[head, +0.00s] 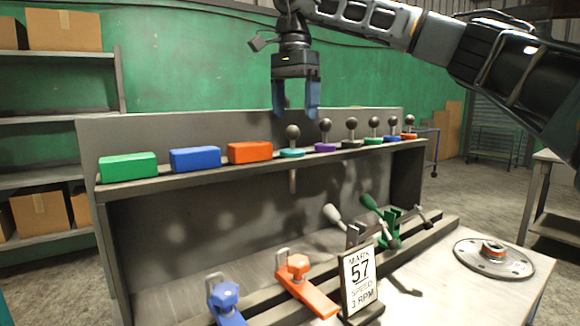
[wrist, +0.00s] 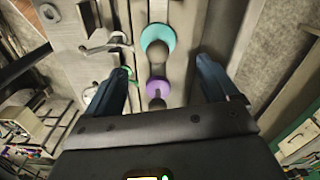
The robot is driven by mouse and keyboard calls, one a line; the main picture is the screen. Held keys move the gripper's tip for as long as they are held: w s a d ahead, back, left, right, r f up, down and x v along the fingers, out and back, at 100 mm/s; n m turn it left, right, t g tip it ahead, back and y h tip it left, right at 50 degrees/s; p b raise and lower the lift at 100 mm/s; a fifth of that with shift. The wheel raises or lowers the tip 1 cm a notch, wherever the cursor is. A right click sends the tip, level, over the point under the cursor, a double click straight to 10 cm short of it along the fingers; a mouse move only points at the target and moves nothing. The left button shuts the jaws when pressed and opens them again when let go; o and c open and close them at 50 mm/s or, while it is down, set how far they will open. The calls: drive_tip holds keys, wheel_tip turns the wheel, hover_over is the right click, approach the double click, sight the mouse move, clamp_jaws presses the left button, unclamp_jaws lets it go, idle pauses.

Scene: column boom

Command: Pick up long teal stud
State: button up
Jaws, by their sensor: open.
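The long teal stud (head: 292,152) stands in the shelf of the rack, with a dark ball knob on top, a teal collar on the shelf and a pale shank hanging below. In the wrist view its teal collar (wrist: 157,37) shows at the top middle, ahead of the fingertips, with its knob partly covering it. My gripper (head: 296,112) points down above the shelf, open and empty, with blue fingers. It is close over the teal stud's knob, apart from it as far as I can tell. In the wrist view the gripper (wrist: 163,68) has its fingers wide apart.
A purple stud (head: 325,146) stands just right of the teal one, with several more knobbed studs beyond. An orange block (head: 250,152), a blue block (head: 195,159) and a green block (head: 128,167) lie to the left. Clamps and a sign (head: 360,282) stand below.

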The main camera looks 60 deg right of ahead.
sight(292, 137)
drive_tip(key=f, duration=0.7)
drive_tip(key=shift+a+f, duration=0.25)
drive_tip(key=shift+a, duration=0.15)
drive_tip(key=c, duration=1.2)
drive_tip(key=shift+o, duration=0.2)
drive_tip(key=shift+r, duration=0.2)
wheel_tip(292, 137, up, 18)
drive_tip(key=p, duration=1.4)
drive_tip(key=shift+f, duration=0.15)
